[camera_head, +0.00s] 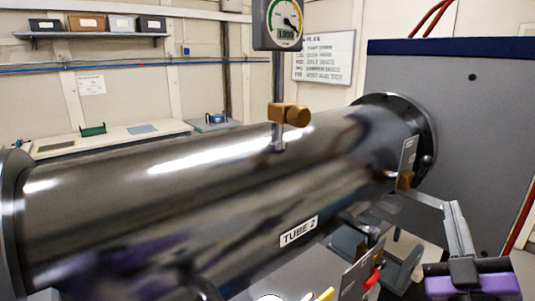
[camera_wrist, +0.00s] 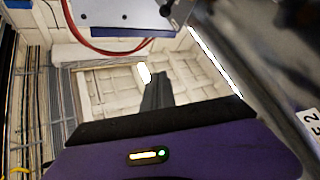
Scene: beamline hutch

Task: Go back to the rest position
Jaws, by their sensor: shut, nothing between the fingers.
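My gripper (camera_head: 455,207) shows at the lower right in the head view, with a purple and black body and grey fingers pointing up. It is to the right of the big dark tube (camera_head: 200,165) labelled TUBE 2 and in front of the grey cabinet. In the wrist view the dark fingers (camera_wrist: 156,80) are together and rise from the purple body, with nothing visible between them. The tube (camera_wrist: 285,75) fills the right side of that view. A rest position is not marked in either view.
A dial gauge (camera_head: 284,22) and brass fitting (camera_head: 289,114) stand on the tube. The grey cabinet (camera_head: 470,120) is at the right. A red-handled part (camera_head: 372,278) sits below the tube. A bench (camera_head: 110,137) and shelf (camera_head: 90,36) line the back wall.

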